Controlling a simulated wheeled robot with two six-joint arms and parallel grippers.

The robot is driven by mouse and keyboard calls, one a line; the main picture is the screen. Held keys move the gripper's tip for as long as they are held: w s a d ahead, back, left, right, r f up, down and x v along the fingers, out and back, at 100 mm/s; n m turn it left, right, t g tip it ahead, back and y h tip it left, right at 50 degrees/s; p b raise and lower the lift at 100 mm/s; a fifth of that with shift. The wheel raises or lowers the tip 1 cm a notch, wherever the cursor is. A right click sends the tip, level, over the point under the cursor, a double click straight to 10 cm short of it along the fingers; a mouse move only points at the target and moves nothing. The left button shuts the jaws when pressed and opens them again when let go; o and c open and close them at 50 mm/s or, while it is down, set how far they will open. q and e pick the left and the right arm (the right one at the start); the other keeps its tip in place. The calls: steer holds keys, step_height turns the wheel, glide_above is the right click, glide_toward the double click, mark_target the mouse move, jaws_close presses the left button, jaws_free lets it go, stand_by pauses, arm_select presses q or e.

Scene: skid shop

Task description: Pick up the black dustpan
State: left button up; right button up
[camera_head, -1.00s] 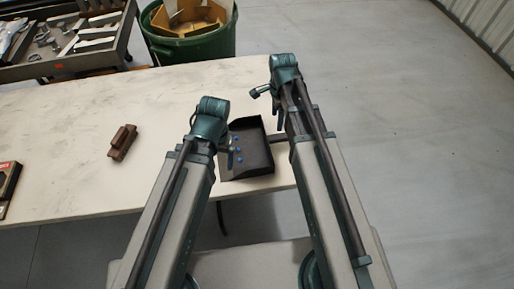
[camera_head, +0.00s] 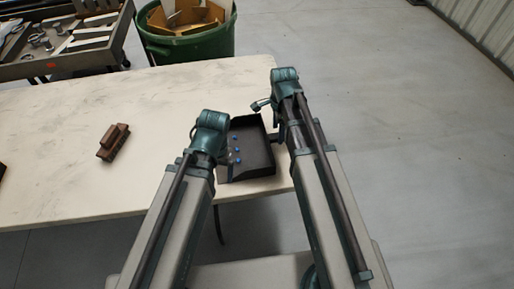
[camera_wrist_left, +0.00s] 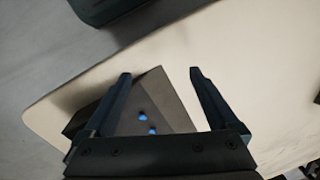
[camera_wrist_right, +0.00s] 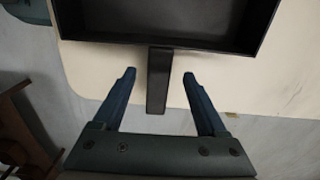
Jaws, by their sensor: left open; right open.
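The black dustpan (camera_head: 255,152) lies on the pale table near its front right edge, with a few small blue pieces in it. In the right wrist view its handle (camera_wrist_right: 158,82) sticks out past the table edge and lies between the open fingers of my right gripper (camera_wrist_right: 160,80), apart from both.
A brown wooden block (camera_head: 113,142) lies on the table (camera_head: 60,185) to the left. A green bin (camera_head: 190,46) with cardboard stands behind the table. A tool tray (camera_head: 65,62) is at the back left. Open grey floor (camera_head: 430,150) lies to the right.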

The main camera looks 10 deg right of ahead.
arm_select(q)
step_height(320, 180, down, 4)
steer(key=shift+r+b, duration=0.25)
steer(key=shift+b, duration=1)
arm_select(e)
step_height(320, 180, down, 3)
steer(key=shift+f, duration=0.2)
arm_select(q)
steer(key=shift+r, duration=0.1)
arm_select(e)
steer(key=shift+r, duration=0.1)
jaws_close()
